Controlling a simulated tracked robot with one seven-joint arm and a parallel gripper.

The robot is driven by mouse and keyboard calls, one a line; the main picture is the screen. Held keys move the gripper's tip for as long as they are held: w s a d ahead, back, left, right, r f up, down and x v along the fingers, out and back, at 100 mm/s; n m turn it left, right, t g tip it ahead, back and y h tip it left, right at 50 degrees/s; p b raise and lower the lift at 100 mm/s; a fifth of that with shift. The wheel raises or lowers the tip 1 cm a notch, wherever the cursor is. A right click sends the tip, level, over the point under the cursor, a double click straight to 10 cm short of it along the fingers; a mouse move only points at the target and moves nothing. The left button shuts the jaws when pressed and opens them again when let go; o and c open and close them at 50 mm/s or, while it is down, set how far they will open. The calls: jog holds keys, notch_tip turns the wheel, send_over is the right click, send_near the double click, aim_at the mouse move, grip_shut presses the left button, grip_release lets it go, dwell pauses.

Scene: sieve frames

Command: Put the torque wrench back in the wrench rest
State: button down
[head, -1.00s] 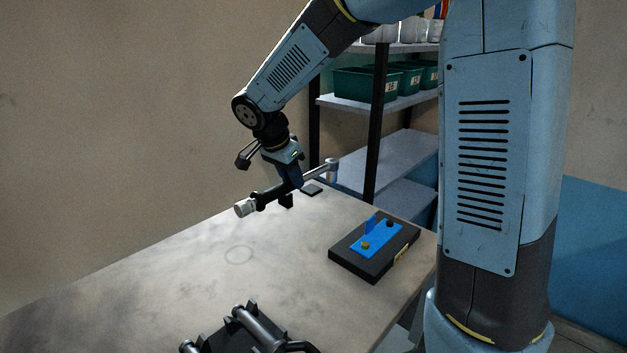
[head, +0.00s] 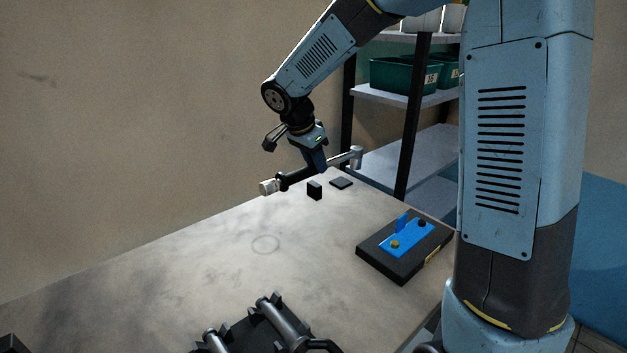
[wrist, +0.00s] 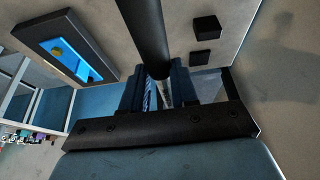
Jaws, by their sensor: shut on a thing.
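The torque wrench (head: 293,178) has a black grip, a silver left end and a grey shaft running to a thicker right end. My gripper (head: 317,166) is shut around it near the middle and holds it above the far end of the table, slightly tilted in the picture. In the wrist view, the wrench's dark bar (wrist: 145,35) runs between the fingers of my gripper (wrist: 158,88). Below the wrench, apart from it, stand a black block (head: 315,190) and a flatter black piece (head: 341,183), which look like the wrench rest. Both show in the wrist view, right of the bar.
A black fixture with a blue plate (head: 403,240) sits on the table's right side. A black rack with grey cylinders (head: 283,320) is at the near edge. Shelving with green bins (head: 400,76) stands behind the table. The middle of the tabletop (head: 215,265) is bare.

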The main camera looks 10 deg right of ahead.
jog(key=shift+w+a+f, duration=0.25)
jog(key=shift+w+f, duration=1.55)
jog(key=shift+f, duration=0.1)
jog(key=shift+w+a+f, duration=0.2)
jog(key=shift+w+f, duration=1.6)
jog(key=shift+f, duration=0.05)
jog(key=shift+w+a+f, duration=0.25)
jog(key=shift+w+f, duration=1.55)
jog(key=shift+f, duration=0.1)
jog(key=c, duration=0.9)
grip_release()
jog(key=shift+o, duration=0.2)
jog(key=shift+f, duration=0.1)
